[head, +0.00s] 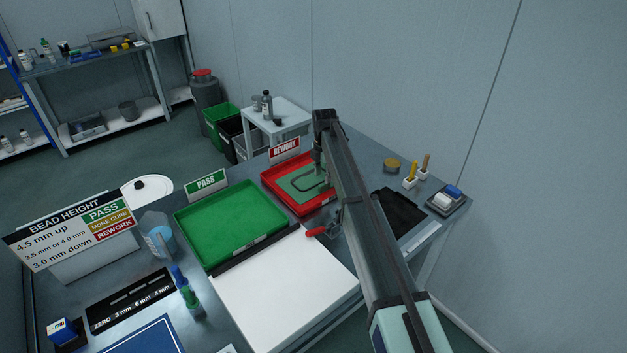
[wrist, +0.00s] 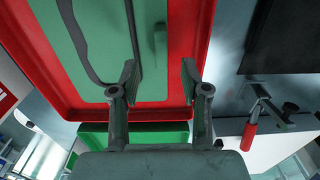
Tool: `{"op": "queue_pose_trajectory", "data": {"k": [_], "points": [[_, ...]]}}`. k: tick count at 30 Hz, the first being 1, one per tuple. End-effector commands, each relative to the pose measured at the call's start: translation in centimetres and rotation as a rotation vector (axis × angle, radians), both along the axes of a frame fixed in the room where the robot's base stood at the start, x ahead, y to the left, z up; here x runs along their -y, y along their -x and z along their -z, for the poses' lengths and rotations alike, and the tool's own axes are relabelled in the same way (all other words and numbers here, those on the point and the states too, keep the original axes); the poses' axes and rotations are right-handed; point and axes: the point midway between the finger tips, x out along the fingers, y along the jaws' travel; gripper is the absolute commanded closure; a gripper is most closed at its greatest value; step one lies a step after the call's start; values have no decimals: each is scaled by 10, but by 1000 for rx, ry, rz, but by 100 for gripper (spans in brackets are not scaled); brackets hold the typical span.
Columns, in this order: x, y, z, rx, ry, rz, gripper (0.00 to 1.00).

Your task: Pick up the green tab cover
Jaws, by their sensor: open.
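A flat green cover (head: 297,185) with a dark looped bead on its face lies in the red tray (head: 268,177). In the wrist view the cover (wrist: 120,25) fills much of the red tray (wrist: 203,30). A narrow green upright tab (wrist: 160,42) stands on it, right of the dark bead. My gripper (wrist: 160,85) is open and empty, its two fingers spread to either side of the tab's line, with the tab beyond the fingertips in the picture. In the head view my gripper (head: 318,172) is over the red tray, and my arm hides the tray's right part.
A green PASS tray (head: 230,222) stands left of the red tray, with a white board (head: 285,280) in front. A red-handled clamp (head: 318,231) is close to the red tray's near edge. A REWORK sign (head: 284,149) stands behind the tray. A black mat (head: 400,212) lies right.

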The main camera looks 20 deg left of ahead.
Motion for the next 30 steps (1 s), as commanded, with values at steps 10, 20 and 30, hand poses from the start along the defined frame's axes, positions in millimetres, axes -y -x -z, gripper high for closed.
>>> {"op": "queue_pose_trajectory", "data": {"k": [10,20,30], "points": [[4,-4,29,-3,2,0,54],[4,-4,53,0,0,0,54],[4,-4,52,0,1,0,100]]}}
